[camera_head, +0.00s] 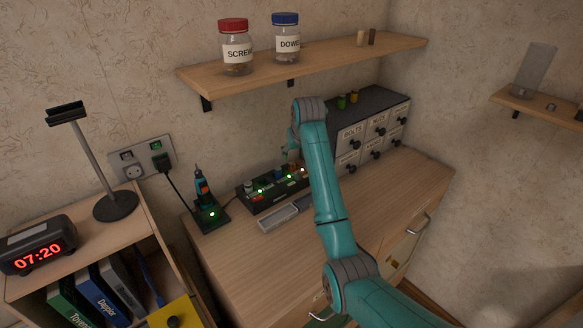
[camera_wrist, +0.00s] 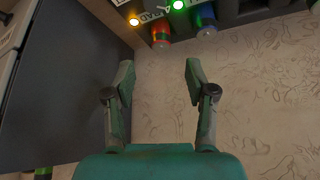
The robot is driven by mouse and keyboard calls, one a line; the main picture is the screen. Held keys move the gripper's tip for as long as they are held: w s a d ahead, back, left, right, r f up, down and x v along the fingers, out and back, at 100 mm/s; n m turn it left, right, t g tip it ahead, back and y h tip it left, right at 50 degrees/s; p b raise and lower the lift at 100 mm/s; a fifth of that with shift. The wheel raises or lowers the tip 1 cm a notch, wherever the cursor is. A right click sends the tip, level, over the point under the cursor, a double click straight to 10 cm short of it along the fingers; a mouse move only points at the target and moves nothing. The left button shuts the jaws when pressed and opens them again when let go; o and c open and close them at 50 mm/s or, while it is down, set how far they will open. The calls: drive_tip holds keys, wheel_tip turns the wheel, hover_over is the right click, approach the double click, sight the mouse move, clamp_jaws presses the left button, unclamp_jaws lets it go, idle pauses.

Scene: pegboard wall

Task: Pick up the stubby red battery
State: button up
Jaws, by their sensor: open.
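In the wrist view a short red battery (camera_wrist: 160,36) sits at the charger's edge, beside an amber light. A blue battery (camera_wrist: 205,22) stands just right of it, near a green light. My gripper (camera_wrist: 160,78) is open and empty, its two fingers apart and pointing towards the red battery without touching it. In the head view the black charger (camera_head: 246,205) with several lit slots lies on the wooden bench. There my gripper (camera_head: 294,154) is over the charger's right end, mostly hidden by my arm. The red battery is too small to make out surely there.
A drawer cabinet (camera_head: 371,135) stands right of the charger, with small green and yellow items on top. A grey tray (camera_head: 272,218) lies in front of the charger. A shelf (camera_head: 310,62) with jars hangs above.

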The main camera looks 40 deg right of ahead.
sight(292, 162)
drive_tip(key=shift+x, duration=2.85)
drive_tip(key=shift+s+a+f, duration=0.1)
clamp_jaws()
